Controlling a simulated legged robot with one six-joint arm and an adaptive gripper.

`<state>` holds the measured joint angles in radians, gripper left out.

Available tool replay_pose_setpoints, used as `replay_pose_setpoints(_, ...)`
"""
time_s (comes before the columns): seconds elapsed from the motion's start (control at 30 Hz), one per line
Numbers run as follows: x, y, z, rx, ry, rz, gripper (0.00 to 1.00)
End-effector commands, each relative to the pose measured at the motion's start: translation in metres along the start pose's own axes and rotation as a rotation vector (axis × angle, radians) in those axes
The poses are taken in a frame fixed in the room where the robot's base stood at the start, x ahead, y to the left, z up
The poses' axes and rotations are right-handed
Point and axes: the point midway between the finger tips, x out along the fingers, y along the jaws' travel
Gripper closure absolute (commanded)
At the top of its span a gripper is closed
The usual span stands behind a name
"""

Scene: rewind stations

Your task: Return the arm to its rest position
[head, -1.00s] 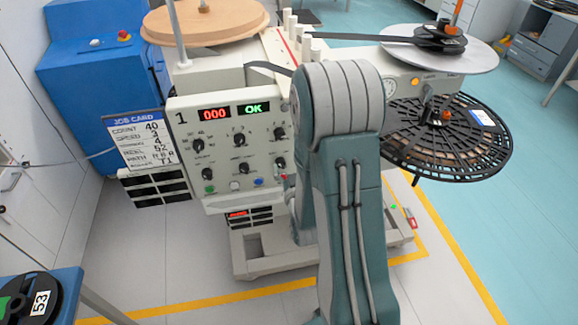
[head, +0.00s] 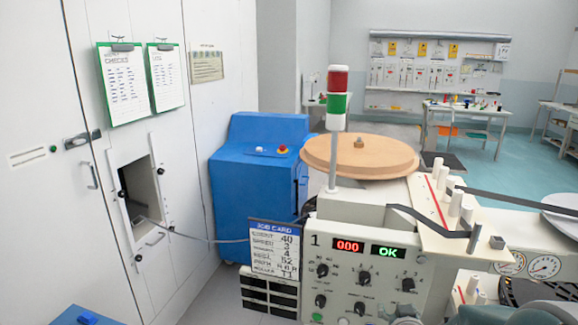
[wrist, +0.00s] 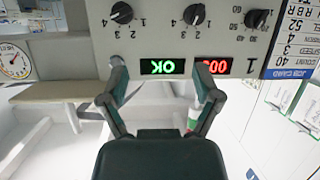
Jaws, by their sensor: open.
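My gripper (wrist: 161,88) shows in the wrist view with its two dark green fingers spread apart and nothing between them. Behind the fingers, upside down, is the cream control panel (wrist: 160,38) of station 1, with a green OK display (wrist: 164,67) and a red 000 display (wrist: 213,67). I cannot tell whether the fingers touch the panel. In the head view only part of my arm shows at the lower right edge, in front of the station, and the gripper is out of sight. The same panel (head: 338,268) stands left of the arm there.
A tan disc (head: 375,160) and a red-green signal light (head: 338,98) top the station. A blue cabinet (head: 250,175) stands behind it. A job card (head: 273,255) hangs at its left. Workbenches (head: 475,112) stand far back, with open floor before them.

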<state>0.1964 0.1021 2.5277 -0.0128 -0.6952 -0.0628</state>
Motion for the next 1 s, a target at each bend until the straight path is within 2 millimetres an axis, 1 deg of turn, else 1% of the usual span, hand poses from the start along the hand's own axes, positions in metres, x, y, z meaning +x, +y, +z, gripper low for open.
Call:
replay_pose_setpoints(0.03, -0.009, -0.005, -0.009, -0.001, -0.025, -0.012, 0.18)
replay_pose_setpoints(0.1, -0.022, -0.011, -0.015, -0.002, -0.081, -0.029, 0.18)
replay_pose_setpoints(0.17, -0.034, -0.016, -0.020, -0.004, -0.129, -0.043, 0.18)
replay_pose_setpoints(0.27, -0.058, -0.025, -0.025, -0.008, -0.210, -0.065, 0.18)
replay_pose_setpoints(0.37, -0.085, -0.032, -0.029, -0.013, -0.291, -0.086, 0.18)
replay_pose_setpoints(0.4, -0.097, -0.034, -0.030, -0.015, -0.323, -0.094, 0.18)
replay_pose_setpoints(0.47, -0.115, -0.037, -0.030, -0.019, -0.372, -0.105, 0.18)
replay_pose_setpoints(0.57, -0.148, -0.042, -0.030, -0.027, -0.454, -0.124, 0.18)
replay_pose_setpoints(0.6, -0.162, -0.043, -0.029, -0.031, -0.485, -0.131, 0.18)
replay_pose_setpoints(0.67, -0.183, -0.045, -0.028, -0.037, -0.534, -0.141, 0.18)
replay_pose_setpoints(0.7, -0.197, -0.045, -0.026, -0.041, -0.565, -0.147, 0.18)
replay_pose_setpoints(0.8, -0.227, -0.046, -0.021, -0.051, -0.633, -0.160, 0.18)
replay_pose_setpoints(0.9, -0.247, -0.045, -0.017, -0.057, -0.680, -0.166, 0.18)
replay_pose_setpoints(1.0, -0.256, -0.045, -0.014, -0.060, -0.704, -0.169, 0.18)
